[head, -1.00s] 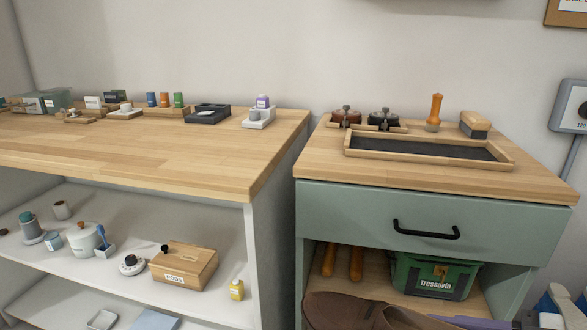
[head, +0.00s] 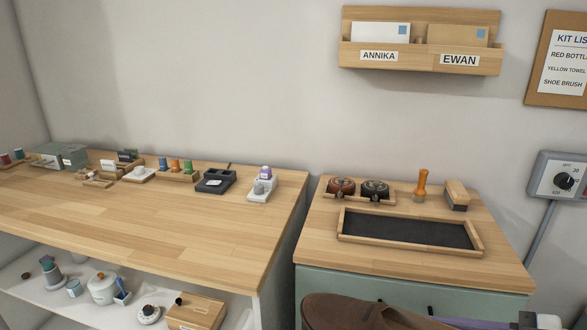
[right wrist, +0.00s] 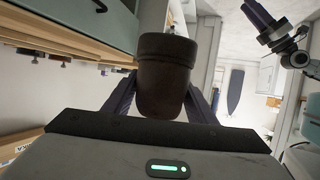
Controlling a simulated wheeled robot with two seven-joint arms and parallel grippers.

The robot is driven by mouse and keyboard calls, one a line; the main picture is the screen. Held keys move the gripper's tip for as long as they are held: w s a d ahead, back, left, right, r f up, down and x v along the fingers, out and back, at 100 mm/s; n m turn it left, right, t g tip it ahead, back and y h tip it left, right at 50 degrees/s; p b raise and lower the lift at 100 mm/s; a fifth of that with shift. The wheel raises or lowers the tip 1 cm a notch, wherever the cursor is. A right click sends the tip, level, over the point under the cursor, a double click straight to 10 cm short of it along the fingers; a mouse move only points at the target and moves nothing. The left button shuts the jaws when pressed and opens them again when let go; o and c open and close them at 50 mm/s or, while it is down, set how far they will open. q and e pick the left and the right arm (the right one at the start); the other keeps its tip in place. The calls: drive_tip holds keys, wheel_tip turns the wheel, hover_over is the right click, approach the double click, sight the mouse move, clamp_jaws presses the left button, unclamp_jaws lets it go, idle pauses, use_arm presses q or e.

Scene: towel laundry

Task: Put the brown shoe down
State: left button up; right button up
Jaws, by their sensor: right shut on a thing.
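The brown shoe (head: 345,312) shows at the bottom edge of the head view, in front of the green drawer cabinet. Its lower part is cut off by the frame. My right gripper (head: 428,312) is shut on it, with dark purple fingers along the shoe. In the right wrist view the brown shoe (right wrist: 164,80) sits between the two fingers of my right gripper (right wrist: 160,105). A wooden tray with a dark mat (head: 408,228) lies on the cabinet top, beyond the shoe, and is empty.
Behind the tray stand two round tins (head: 341,187), an orange-handled tool (head: 420,186) and a wooden brush (head: 457,194). A wooden counter (head: 190,222) to the left has a clear front and small items at the back. A letter rack (head: 420,60) hangs on the wall.

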wheel_tip(320, 180, up, 7)
drive_tip(key=p, duration=0.4)
drive_tip(key=shift+f, duration=0.15)
drive_tip(key=shift+f, duration=0.4)
drive_tip(key=shift+w+a, duration=0.1)
